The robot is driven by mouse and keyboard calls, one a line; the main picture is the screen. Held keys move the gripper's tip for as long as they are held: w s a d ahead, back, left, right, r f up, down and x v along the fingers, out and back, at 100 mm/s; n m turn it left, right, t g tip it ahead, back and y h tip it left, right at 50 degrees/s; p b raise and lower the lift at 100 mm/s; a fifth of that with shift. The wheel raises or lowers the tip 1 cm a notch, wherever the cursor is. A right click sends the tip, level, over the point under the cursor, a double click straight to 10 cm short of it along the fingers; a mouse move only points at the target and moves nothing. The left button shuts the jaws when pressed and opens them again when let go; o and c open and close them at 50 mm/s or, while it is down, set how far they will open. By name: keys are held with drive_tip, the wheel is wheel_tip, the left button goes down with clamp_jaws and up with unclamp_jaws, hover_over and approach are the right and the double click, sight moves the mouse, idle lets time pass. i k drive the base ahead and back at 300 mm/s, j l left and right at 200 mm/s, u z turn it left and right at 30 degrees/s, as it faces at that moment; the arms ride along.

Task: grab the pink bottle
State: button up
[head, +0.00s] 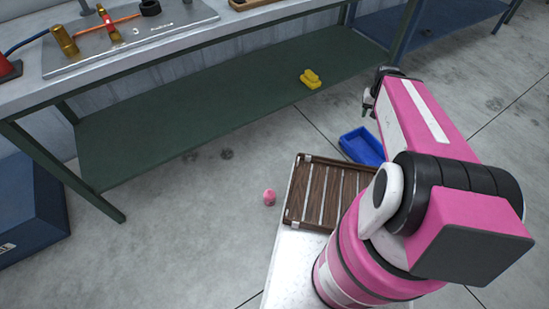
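A small rounded pink item (269,197) lies on the grey floor, just left of the wooden slatted tray; it is too small for me to tell whether it is a bottle. No other pink bottle shows clearly. My gripper (368,106) is at the far end of my pink arm, up and to the right of the pink item and well apart from it. It is small and partly hidden by the arm, so I cannot tell whether its fingers are open or shut.
The wooden slatted tray (297,190) sits beside my arm's base. A blue bin (361,146) is beyond it. A workbench (235,28) with a green lower shelf (200,105) crosses the back; yellow items (311,79) lie on that shelf. A blue box (30,212) stands left.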

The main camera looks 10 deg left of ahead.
sight(269, 194)
drive_tip(key=k+j+u, duration=0.15)
drive_tip(key=k+u, duration=0.2)
drive_tip(key=k, duration=0.25)
drive_tip(key=k+j+u, duration=0.1)
drive_tip(key=u, duration=0.25)
drive_tip(key=j+u, duration=0.15)
drive_tip(key=u, duration=0.15)
drive_tip(key=k+l, duration=0.15)
drive_tip(key=l, duration=0.25)
drive_tip(key=k+l, duration=0.2)
drive_tip(key=l, duration=0.2)
drive_tip(key=k+l, duration=0.15)
drive_tip(key=l, duration=0.25)
drive_tip(key=k+l, duration=0.15)
drive_tip(key=l, duration=0.25)
drive_tip(key=k+l, duration=0.2)
drive_tip(key=l, duration=0.25)
drive_tip(key=k+l+u, duration=0.1)
drive_tip(key=l, duration=0.3)
drive_tip(key=k+l, duration=0.25)
drive_tip(key=l, duration=0.15)
drive_tip(key=i, duration=0.3)
